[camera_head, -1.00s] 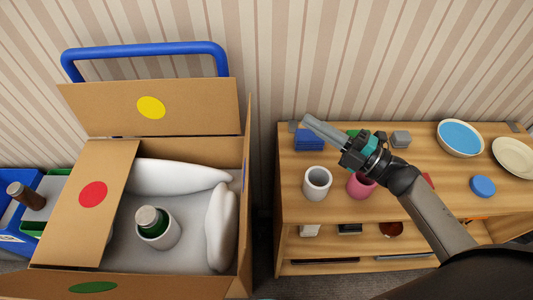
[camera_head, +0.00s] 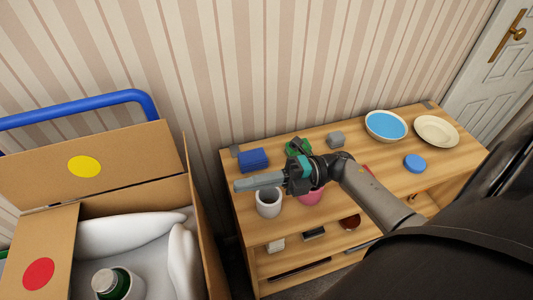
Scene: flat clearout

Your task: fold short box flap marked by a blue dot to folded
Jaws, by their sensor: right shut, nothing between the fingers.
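The cardboard box (camera_head: 130,198) stands open at the lower left, cut off by the frame edge. Its right flap (camera_head: 205,235) stands up and shows nearly edge-on. I see no blue dot from here. The back flap with a yellow dot (camera_head: 84,167) stands up, and the left flap with a red dot (camera_head: 39,274) lies inward over the opening. My right gripper (camera_head: 238,185) is shut and empty, pointing left, to the right of the right flap and apart from it. My left gripper is not in view.
White padding (camera_head: 130,235) and a cup with a green bottle (camera_head: 118,285) sit in the box. A blue cart handle (camera_head: 85,105) stands behind the box.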

